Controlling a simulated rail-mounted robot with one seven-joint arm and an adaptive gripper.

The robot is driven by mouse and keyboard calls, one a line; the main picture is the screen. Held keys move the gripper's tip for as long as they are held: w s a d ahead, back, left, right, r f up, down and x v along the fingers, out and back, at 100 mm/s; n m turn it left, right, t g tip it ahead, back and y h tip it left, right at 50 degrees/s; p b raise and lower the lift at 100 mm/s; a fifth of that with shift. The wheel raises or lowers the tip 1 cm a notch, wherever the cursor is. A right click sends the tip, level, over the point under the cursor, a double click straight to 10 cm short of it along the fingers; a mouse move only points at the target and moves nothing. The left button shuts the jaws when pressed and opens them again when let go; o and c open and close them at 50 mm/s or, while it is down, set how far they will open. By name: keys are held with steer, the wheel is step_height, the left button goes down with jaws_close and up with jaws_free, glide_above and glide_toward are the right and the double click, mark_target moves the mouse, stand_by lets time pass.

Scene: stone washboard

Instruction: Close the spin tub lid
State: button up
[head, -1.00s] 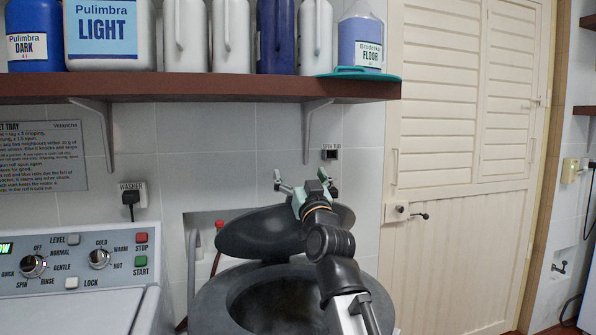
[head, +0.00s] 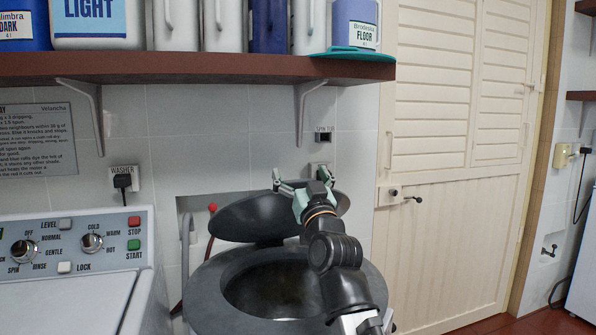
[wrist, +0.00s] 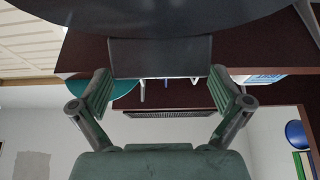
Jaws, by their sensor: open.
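The spin tub lid (head: 255,218) is a dark round disc, raised and tilted above the back of the tub, not lying on the opening. The spin tub (head: 205,290) is a dark grey drum with its round mouth uncovered. My gripper (head: 300,180) is at the lid's upper right side, its fingers spread, and my arm hides part of the lid and tub rim. In the wrist view, the lid's dark underside or face fills the top, and a dark rectangular tab (wrist: 160,57) lies between or just beyond my open fingers (wrist: 161,88). I cannot tell whether they touch it.
A brown wall shelf (head: 200,68) with several bottles hangs above the tub. A washer (head: 75,270) with knobs and buttons stands at left. A cream louvred door (head: 450,150) is at right. A red-topped hose (head: 212,208) stands behind the tub.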

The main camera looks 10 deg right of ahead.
steer(key=v, duration=0.4)
steer(key=shift+f+b, duration=0.3)
steer(key=shift+b, duration=0.1)
stand_by(0.4)
